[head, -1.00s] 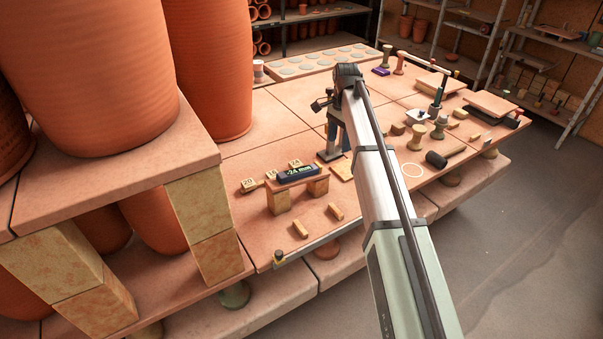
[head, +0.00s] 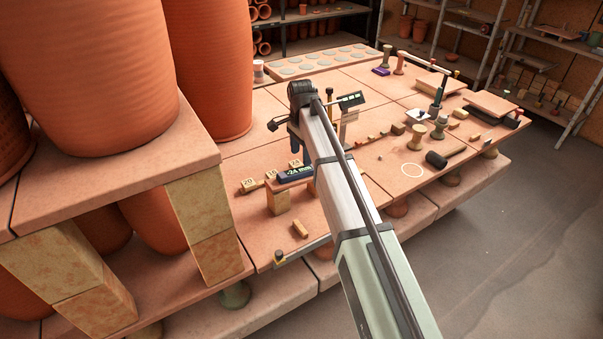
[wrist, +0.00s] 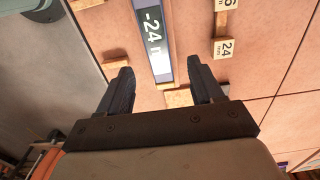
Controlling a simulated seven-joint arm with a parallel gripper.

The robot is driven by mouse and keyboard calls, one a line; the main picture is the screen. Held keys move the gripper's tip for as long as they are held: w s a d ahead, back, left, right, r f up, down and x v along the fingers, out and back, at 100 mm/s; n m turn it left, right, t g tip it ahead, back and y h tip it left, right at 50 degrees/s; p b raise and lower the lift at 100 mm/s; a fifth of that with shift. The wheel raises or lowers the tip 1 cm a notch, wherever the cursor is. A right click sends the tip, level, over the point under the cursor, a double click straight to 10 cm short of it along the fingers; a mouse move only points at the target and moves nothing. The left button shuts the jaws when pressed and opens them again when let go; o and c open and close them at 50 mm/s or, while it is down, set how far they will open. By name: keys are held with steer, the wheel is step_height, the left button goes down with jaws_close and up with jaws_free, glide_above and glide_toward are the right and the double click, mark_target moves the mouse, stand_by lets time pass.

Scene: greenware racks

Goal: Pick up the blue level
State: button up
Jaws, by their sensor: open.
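My gripper (wrist: 160,76) is open, with one finger either side of that end and visible gaps. I cannot tell the exact height gap.
Numbered blocks (head: 248,186) stand left of the level; the 24 block (wrist: 223,48) is right of it in the wrist view. Large terracotta pots (head: 90,75) crowd the left. A digital gauge (head: 350,100) stands behind my arm. A mallet (head: 445,157) and small pieces lie right.

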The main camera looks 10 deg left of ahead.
mark_target(301, 170)
steer(key=shift+s+f, duration=0.15)
steer(key=shift+f, duration=3.05)
steer(key=shift+c, duration=0.2)
jaws_close()
